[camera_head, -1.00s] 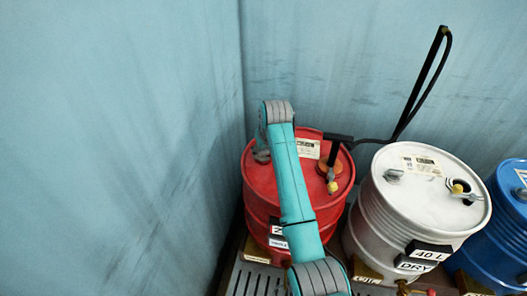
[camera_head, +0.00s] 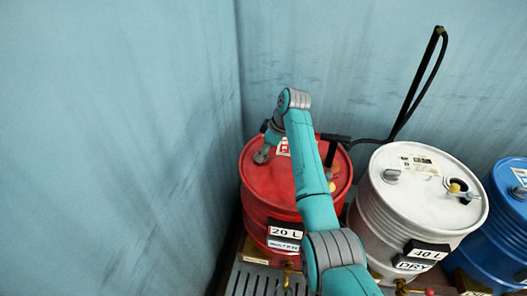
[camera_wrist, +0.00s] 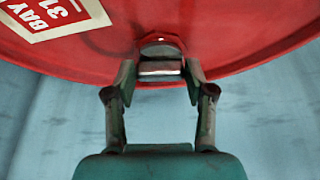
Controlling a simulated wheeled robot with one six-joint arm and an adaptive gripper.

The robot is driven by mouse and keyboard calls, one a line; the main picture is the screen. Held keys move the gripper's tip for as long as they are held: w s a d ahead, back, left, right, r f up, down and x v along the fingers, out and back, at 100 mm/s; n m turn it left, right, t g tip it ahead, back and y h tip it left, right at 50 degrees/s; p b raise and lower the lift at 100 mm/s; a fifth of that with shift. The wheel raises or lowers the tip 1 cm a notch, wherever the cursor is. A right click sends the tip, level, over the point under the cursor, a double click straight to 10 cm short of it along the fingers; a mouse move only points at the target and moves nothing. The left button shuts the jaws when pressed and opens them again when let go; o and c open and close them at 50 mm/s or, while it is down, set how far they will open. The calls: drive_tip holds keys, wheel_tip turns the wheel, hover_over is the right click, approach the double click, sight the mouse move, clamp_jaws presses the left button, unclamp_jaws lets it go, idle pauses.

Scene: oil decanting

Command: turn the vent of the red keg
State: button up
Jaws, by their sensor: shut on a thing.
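The red keg (camera_head: 258,188) stands upright at the left of the row, with "20 L" on its front plate. Its vent, a small metal piece, shows in the wrist view (camera_wrist: 160,68) near the rim of the red lid. My gripper (camera_wrist: 160,76) has one finger on each side of the vent and is shut on it. In the head view my gripper (camera_head: 262,154) is down at the left part of the lid, and the vent is hard to make out there. My arm crosses in front of the keg and hides part of its lid and right side.
A white keg (camera_head: 375,225) marked "40 L" and "DRY" stands close on the right, with a blue keg (camera_head: 490,235) beyond. Blue walls close in behind and left.

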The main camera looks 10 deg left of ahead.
drive_tip(key=shift+n+g, duration=0.3)
drive_tip(key=shift+n, duration=0.4)
drive_tip(key=o, duration=1.2)
drive_tip(key=shift+w, duration=0.1)
drive_tip(key=shift+c, duration=0.2)
drive_tip(key=v, duration=1.2)
